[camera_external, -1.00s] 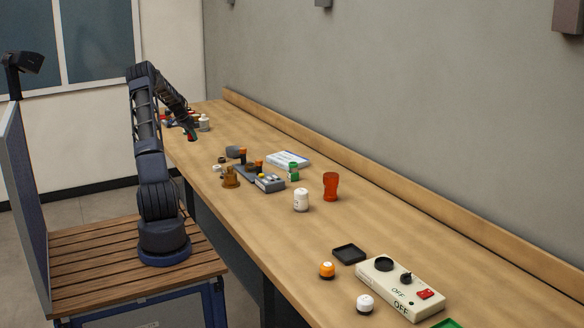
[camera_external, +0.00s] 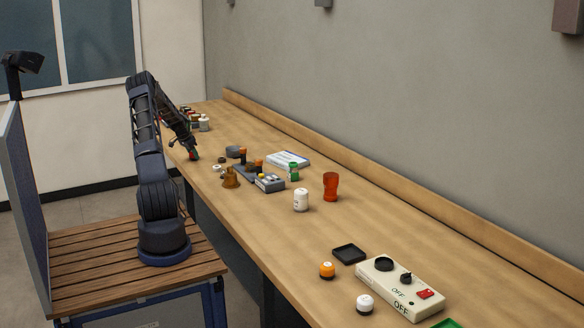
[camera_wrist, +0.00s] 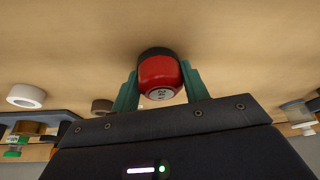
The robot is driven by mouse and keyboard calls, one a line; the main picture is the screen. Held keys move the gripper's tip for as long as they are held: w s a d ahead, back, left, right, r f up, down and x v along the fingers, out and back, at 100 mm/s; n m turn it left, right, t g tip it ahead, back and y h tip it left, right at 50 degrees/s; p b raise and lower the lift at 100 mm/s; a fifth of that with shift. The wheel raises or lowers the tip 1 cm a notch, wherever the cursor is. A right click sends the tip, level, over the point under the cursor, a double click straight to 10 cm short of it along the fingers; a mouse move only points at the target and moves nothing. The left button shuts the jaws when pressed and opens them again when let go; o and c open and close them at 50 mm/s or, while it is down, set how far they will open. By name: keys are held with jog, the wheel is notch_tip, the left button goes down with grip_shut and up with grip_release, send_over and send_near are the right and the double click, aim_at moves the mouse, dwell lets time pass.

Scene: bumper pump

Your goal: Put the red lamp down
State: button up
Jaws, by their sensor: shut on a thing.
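The red lamp (camera_wrist: 160,78) is a short red cylinder with a black end and a small grey marked face. In the wrist view it sits between the two green fingers of my gripper (camera_wrist: 160,72), which are shut on it. In the external view my gripper (camera_external: 193,153) is low over the left edge of the bench, near its far half. The lamp is only a small red speck there. I cannot tell whether its black end touches the wood.
The wooden bench (camera_external: 430,245) has a grey bowl (camera_external: 233,151), a brown bell-shaped thing (camera_external: 230,178) and a grey box (camera_external: 269,182) to the right of my gripper. A white jar (camera_external: 301,199) and a red cup (camera_external: 331,186) stand nearer. Small bottles (camera_external: 203,124) stand behind.

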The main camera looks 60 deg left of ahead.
jog(key=o, duration=1)
jog(key=shift+f, duration=0.1)
jog(key=v, duration=1.2)
